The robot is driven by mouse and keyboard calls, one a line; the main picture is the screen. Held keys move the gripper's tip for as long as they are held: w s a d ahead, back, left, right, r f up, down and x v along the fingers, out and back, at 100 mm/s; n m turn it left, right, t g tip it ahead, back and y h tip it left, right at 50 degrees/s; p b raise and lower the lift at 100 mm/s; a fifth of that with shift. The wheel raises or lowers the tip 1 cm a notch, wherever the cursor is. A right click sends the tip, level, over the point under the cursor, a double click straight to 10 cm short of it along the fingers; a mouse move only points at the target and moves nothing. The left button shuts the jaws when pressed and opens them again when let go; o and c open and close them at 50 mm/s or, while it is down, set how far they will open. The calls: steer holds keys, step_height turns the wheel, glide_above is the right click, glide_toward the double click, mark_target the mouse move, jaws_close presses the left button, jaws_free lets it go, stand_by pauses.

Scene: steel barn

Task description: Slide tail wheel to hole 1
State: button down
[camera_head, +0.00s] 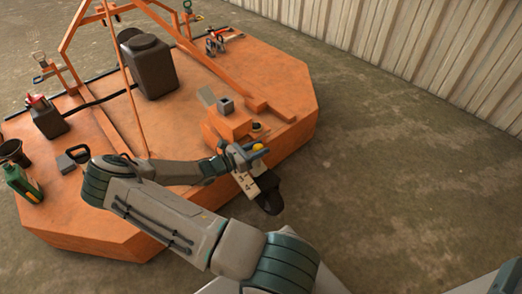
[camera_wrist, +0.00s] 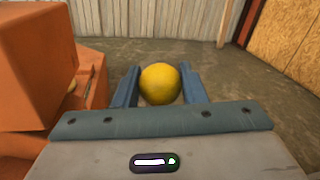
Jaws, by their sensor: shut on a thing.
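My gripper (camera_head: 251,151) is at the near right edge of the orange deck. It is shut on a round yellow knob (camera_head: 258,148). In the wrist view, the yellow knob (camera_wrist: 160,84) sits between my two blue fingers (camera_wrist: 160,88). A pale plate with dark marks (camera_head: 243,184) shows just below my gripper in the head view. A dark rounded part (camera_head: 270,196), which looks like the tail wheel, hangs beside it, off the deck edge. The marks are too small to read as hole numbers. What the knob joins to is hidden behind my gripper.
An orange block (camera_wrist: 38,60) stands close left in the wrist view. The concrete floor (camera_head: 400,170) on the right is clear.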

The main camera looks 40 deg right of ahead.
steer(key=shift+w+r, duration=0.15)
steer(key=shift+w, duration=0.15)
steer(key=c, duration=0.9)
jaws_free()
steer(key=shift+c, duration=0.2)
steer(key=shift+a, duration=0.15)
steer(key=w+a+p, duration=0.1)
steer(key=a+p, duration=0.1)
steer(key=a, duration=1.1)
steer(key=shift+w+a+p, duration=0.25)
steer(key=shift+a+p, duration=0.05)
steer(key=shift+p, duration=0.1)
